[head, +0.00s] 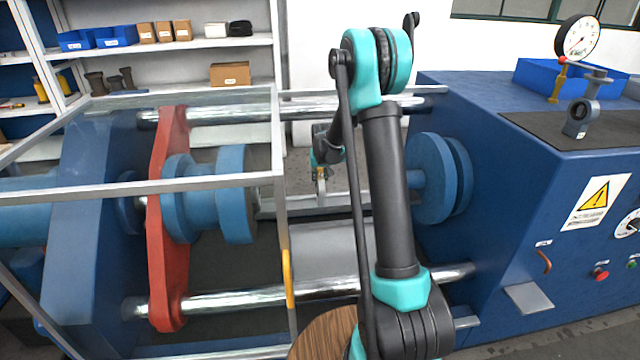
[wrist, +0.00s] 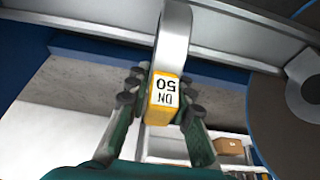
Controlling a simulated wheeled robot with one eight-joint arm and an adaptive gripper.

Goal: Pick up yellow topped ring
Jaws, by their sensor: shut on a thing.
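The yellow topped ring shows in the wrist view as a grey ring (wrist: 173,40) with a yellow block (wrist: 160,100) marked "DN 50". My gripper (wrist: 160,88) has its green fingers with black pads on both sides of the yellow block, shut on it. In the head view my gripper (head: 320,152) hangs in the gap between the blue flanges, beyond my arm. A small part of the ring (head: 321,186) shows beneath it; it is too small there to see fully.
Blue flanges stand left (head: 236,195) and right (head: 432,178) of the gap. Steel bars (head: 240,300) run across in front and behind. A clear-panelled guard frame (head: 282,150) stands at left. The blue machine housing (head: 520,220) at right carries a gauge (head: 578,38) and a grey valve (head: 580,118).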

